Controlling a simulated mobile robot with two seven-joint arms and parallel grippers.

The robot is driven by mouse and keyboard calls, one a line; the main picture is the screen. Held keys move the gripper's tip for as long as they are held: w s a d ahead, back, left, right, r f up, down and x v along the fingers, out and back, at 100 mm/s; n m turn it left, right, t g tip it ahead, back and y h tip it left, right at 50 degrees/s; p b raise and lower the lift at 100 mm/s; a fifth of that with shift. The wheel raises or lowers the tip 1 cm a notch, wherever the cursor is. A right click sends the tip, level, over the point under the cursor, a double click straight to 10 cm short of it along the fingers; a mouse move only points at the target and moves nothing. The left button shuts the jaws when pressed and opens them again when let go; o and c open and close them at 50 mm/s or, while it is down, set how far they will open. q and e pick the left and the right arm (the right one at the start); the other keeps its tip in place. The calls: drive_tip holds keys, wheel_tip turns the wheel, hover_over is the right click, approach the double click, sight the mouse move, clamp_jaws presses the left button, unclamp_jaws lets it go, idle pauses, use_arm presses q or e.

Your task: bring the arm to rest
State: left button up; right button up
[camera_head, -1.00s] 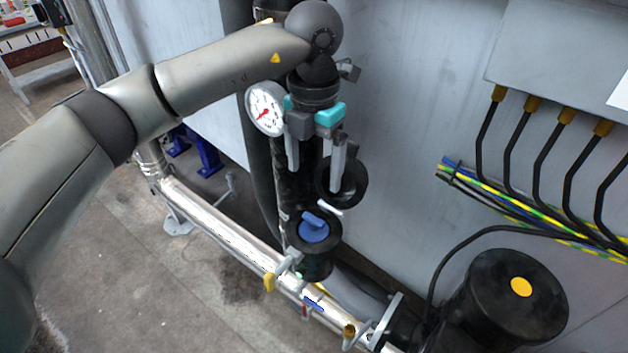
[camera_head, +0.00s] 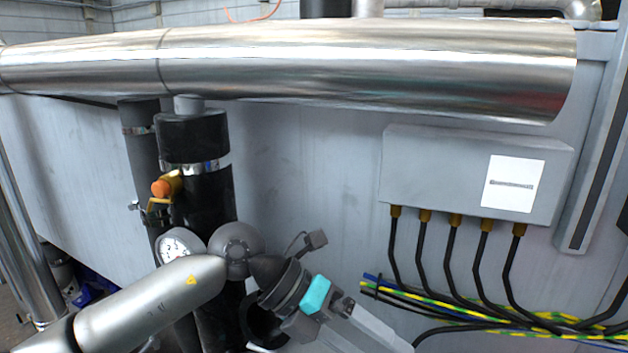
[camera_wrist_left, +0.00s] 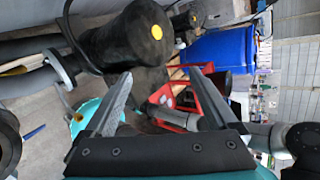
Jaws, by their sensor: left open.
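My left arm (camera_head: 150,300) comes in from the lower left in the head view. Its gripper (camera_head: 350,338) is low in the middle, tilted down to the right, with its lower end cut off by the picture's edge. In the left wrist view the two grey fingers of the gripper (camera_wrist_left: 164,95) stand well apart with nothing held between them. My right gripper is in neither view.
A large silver pipe (camera_head: 300,62) crosses above. A black vertical pipe (camera_head: 205,195) with an orange-tipped valve (camera_head: 163,187) and a dial gauge (camera_head: 177,247) stands behind the arm. A grey box (camera_head: 430,175) with cables is right. The left wrist view shows a blue barrel (camera_wrist_left: 215,58).

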use_arm(q)
drive_tip(key=s+d+r+n+h, duration=0.1)
drive_tip(key=s+d+r+h, duration=0.1)
drive_tip(key=d+r+h, duration=0.35)
drive_tip(key=w+a+r+n+t+h, duration=0.25)
drive_tip(key=r+n+t, duration=0.25)
drive_tip(key=n+t, duration=0.3)
drive_tip(key=w+a+r+n+t+h, duration=0.1)
drive_tip(key=w+a+r+n+t, duration=0.35)
drive_tip(key=n+t, duration=0.3)
drive_tip(key=w+a+f+n+t+y, duration=0.4)
drive_tip(key=a+f+n+t+y, duration=0.4)
drive_tip(key=n+y, duration=0.5)
drive_tip(key=s+a+f+n+g+y, duration=0.2)
drive_tip(key=a+f+n+g+y, duration=0.35)
drive_tip(key=a+f+n, duration=0.45)
drive_tip(key=s+a+f+g, duration=0.2)
drive_tip(key=s+f+g, duration=0.4)
drive_tip(key=s+f, duration=0.45)
drive_tip(key=s+a+f+g, duration=0.2)
drive_tip(key=s+f+g, duration=0.55)
drive_tip(key=s, duration=0.55)
wheel_tip(320, 180, down, 23)
drive_tip(key=s, duration=0.1)
drive_tip(key=s+a+f+g+b, duration=0.1)
drive_tip(key=s+a+f, duration=0.1)
drive_tip(key=s+f, duration=1.2)
drive_tip(key=shift+s+a+y, duration=0.15)
drive_tip(key=shift+s+y, duration=0.3)
drive_tip(key=shift+s, duration=0.3)
